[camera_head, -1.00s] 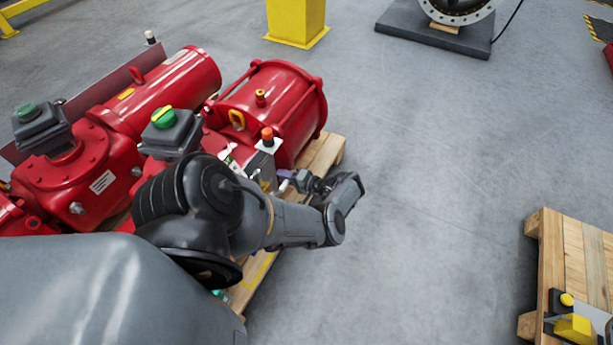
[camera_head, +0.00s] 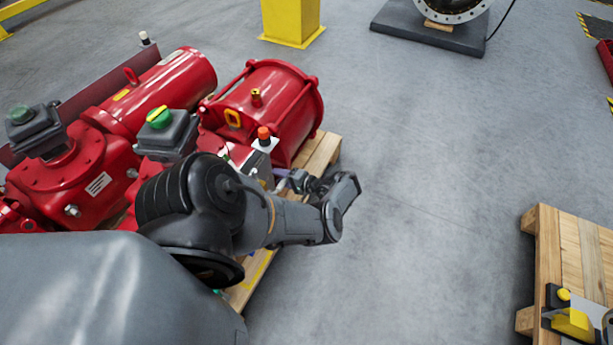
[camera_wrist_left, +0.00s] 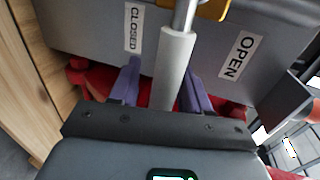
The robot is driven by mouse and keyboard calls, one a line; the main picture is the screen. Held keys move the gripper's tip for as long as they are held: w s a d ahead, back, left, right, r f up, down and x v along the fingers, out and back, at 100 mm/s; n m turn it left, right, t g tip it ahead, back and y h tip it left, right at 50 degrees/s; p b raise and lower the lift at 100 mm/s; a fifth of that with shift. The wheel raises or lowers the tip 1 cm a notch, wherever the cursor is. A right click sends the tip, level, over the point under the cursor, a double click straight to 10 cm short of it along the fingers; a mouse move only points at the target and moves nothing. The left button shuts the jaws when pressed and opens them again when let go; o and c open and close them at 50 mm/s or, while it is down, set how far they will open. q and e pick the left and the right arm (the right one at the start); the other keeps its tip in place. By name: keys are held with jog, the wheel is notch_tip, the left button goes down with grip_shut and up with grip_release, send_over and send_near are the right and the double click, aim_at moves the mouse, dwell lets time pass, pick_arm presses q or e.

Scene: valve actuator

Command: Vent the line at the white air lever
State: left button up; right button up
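The white air lever (camera_wrist_left: 174,70) shows in the left wrist view as a pale grey-white sleeve on a metal rod, in front of a grey box (camera_wrist_left: 85,30) with CLOSED and OPEN labels. It lies between the CLOSED label (camera_wrist_left: 134,28) and the OPEN label (camera_wrist_left: 240,55). My left gripper (camera_wrist_left: 163,85) has its two purple fingers apart, one on each side of the lever. A gap shows at the left finger; the right finger is close to the lever, contact unclear. In the head view my left gripper (camera_head: 283,180) is beside the actuator, and my arm hides the lever.
The red actuator (camera_head: 275,100) sits on a wooden pallet (camera_head: 322,155), with a red-topped button (camera_head: 263,134) close to my left gripper. Another pallet (camera_head: 575,250) with a yellow item (camera_head: 572,322) is at lower right. The grey floor between is clear.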

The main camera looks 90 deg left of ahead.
pick_arm(q)
jog(key=v, duration=1)
jog(key=shift+w+r, duration=0.15)
jog(key=shift+w, duration=0.25)
jog(key=shift+d, duration=0.15)
